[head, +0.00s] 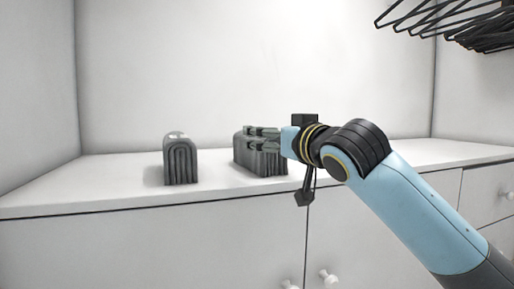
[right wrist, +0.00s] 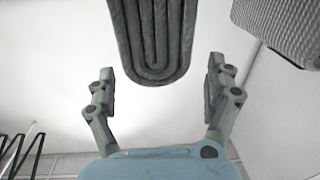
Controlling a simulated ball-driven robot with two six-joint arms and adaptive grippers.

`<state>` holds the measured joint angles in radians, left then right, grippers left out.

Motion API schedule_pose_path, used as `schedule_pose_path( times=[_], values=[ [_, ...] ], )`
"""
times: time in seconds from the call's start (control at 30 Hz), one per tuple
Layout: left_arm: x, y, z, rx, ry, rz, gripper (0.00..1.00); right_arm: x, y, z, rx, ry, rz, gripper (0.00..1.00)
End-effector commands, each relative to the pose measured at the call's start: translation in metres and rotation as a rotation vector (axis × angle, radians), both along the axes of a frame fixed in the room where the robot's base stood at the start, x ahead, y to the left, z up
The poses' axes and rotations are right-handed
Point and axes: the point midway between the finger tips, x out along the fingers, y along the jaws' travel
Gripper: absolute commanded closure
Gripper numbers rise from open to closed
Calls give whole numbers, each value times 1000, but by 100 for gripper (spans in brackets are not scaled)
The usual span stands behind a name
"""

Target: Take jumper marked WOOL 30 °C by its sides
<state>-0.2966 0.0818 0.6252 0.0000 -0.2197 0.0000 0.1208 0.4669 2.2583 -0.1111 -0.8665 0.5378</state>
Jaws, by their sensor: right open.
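Two dark grey folded knit bundles stand on the white cabinet top in the head view: a left one (head: 180,162) with a ridged, arched end and a pale patch on top, and a right one (head: 262,162). I cannot read WOOL 30 °C on either. My right gripper (head: 250,138) overlaps the right bundle in the head view, partly hiding it. In the right wrist view my right gripper (right wrist: 160,76) is open and empty, and the rounded, layered end of a folded bundle (right wrist: 152,35) lies ahead, between the finger lines. My left gripper is out of view.
A second knit bundle (right wrist: 288,32) sits at the top right of the right wrist view. The white cabinet top (head: 100,181) is clear left of the bundles. Black hangers (head: 440,18) hang at the upper right. A white wall stands behind.

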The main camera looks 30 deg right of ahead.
Motion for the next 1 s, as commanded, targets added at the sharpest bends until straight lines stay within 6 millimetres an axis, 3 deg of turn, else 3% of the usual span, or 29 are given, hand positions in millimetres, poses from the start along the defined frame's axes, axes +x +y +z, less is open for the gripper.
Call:
schedule_pose_path(
  times=[0.3,0.6,1.0],
  values=[
    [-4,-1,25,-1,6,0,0,44,-9,-3,2,2,-1,13],
    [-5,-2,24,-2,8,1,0,48,-10,-6,-1,1,0,15],
    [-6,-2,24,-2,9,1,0,48,-10,-6,-1,2,-1,67]
  ],
)
